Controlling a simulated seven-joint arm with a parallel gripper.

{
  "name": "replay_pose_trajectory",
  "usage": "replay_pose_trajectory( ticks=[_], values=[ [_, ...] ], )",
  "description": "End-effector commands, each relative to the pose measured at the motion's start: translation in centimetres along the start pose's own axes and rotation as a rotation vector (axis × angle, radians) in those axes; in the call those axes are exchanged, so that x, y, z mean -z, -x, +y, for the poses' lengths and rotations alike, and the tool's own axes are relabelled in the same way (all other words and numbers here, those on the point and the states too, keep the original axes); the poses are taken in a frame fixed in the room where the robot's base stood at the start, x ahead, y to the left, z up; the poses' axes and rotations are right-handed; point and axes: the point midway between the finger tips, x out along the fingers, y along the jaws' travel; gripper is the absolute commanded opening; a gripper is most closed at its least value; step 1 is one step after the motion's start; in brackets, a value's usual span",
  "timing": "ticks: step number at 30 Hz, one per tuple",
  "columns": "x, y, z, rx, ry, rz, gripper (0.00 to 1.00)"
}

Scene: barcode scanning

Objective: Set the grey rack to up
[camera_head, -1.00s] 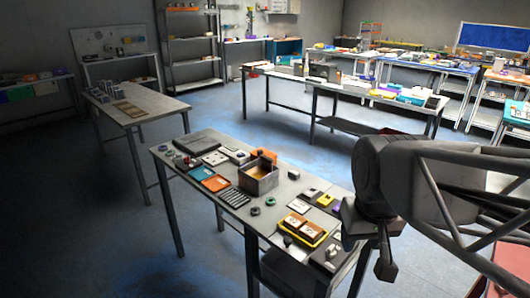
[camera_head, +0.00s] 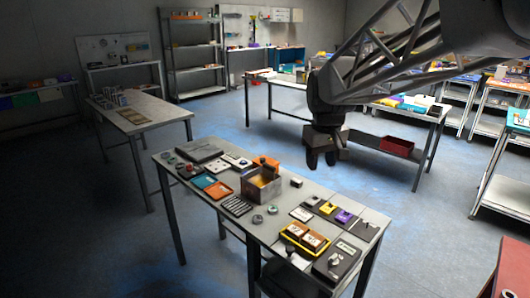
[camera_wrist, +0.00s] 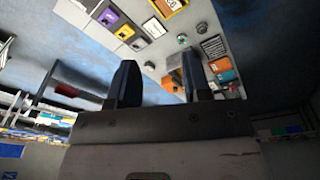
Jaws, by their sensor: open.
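A slatted grey piece (camera_head: 236,205), which looks like the grey rack, lies flat on the near table (camera_head: 283,231), left of the open box. A striped slatted piece (camera_wrist: 213,47), likely the same one, shows in the wrist view beyond my fingers. I cannot tell its setting. My gripper (camera_head: 321,160) hangs in the air, fingers down, and in the picture it lies above and right of the table's far edge. In the wrist view my gripper (camera_wrist: 160,82) is open, with nothing between its two dark fingers. It is well apart from the slatted piece.
An open box (camera_head: 262,187) stands right of the slatted piece, with a blue-orange tray (camera_head: 218,190) to its left. A yellow tray (camera_head: 305,238) with brown blocks lies nearer the right end. A red bin (camera_head: 397,146) sits on a shelf behind.

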Motion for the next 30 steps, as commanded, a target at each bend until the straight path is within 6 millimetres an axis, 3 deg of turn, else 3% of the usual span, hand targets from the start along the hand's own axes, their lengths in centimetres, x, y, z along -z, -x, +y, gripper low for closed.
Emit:
replay_pose_trajectory(
  ticks=[14,30],
  values=[
    [12.1,-3.2,1.0,0.017,0.137,-0.037,0.45],
    [24.8,-9.6,1.0,0.039,0.293,-0.077,0.45]
  ],
)
